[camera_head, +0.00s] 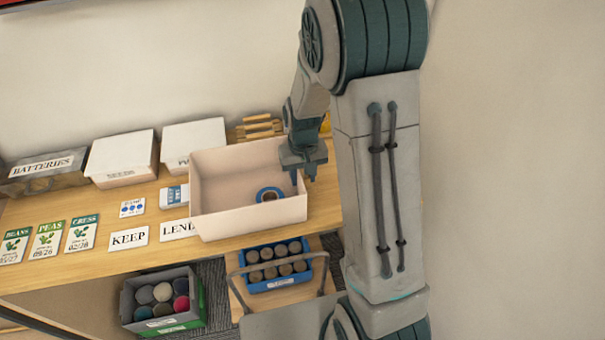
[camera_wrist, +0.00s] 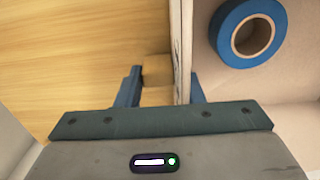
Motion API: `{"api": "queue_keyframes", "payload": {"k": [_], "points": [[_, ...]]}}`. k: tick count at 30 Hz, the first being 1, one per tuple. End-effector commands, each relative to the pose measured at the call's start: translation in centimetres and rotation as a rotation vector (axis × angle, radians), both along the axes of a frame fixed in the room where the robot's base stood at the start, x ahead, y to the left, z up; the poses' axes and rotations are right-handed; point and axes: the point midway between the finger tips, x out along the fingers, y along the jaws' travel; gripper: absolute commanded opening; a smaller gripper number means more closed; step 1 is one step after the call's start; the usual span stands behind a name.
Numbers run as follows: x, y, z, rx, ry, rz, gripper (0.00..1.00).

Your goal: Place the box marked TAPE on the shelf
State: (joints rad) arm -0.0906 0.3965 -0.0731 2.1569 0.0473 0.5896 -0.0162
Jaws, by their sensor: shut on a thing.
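An open pale pinkish-white box (camera_head: 248,218) stands at the right part of the wooden surface, with a blue tape roll (camera_head: 268,194) inside. The tape roll also shows in the wrist view (camera_wrist: 247,34). My gripper (camera_head: 304,178) reaches down at the box's right wall. In the wrist view, my gripper (camera_wrist: 165,90) has one finger on each side of the box wall (camera_wrist: 184,40) and is shut on it. Dark marks show on that wall, too oblique to read. No readable TAPE label shows. I cannot tell whether the box rests or hangs slightly above the wood.
Two white-lidded boxes (camera_head: 122,154) and a clear BATTERIES box (camera_head: 42,172) stand behind, left. KEEP (camera_head: 129,238) and LEND cards and several seed packets (camera_head: 48,238) lie in front. Wooden pieces (camera_head: 258,128) lie behind the box. Below are a blue crate (camera_head: 274,286) and a ball bin (camera_head: 161,324).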

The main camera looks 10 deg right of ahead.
Motion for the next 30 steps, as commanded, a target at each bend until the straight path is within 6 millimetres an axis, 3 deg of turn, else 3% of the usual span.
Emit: {"api": "queue_keyframes", "payload": {"k": [4, 5, 6, 7, 20, 30], "points": [[0.0, 0.0, -0.5, 0.0, -0.001, 0.0, 0.07], [0.0, 0.0, -0.3, 0.0, 0.0, 0.0, 0.42], [0.0, 0.0, -0.3, 0.0, 0.0, 0.0, 0.54], [0.0, 0.0, -0.3, 0.0, 0.0, 0.0, 0.56], [0.1, 0.0, 0.7, 0.0, -0.003, 0.001, 0.56], [0.1, 0.0, 7.3, 0.0, -0.006, 0.0, 0.56]]}}
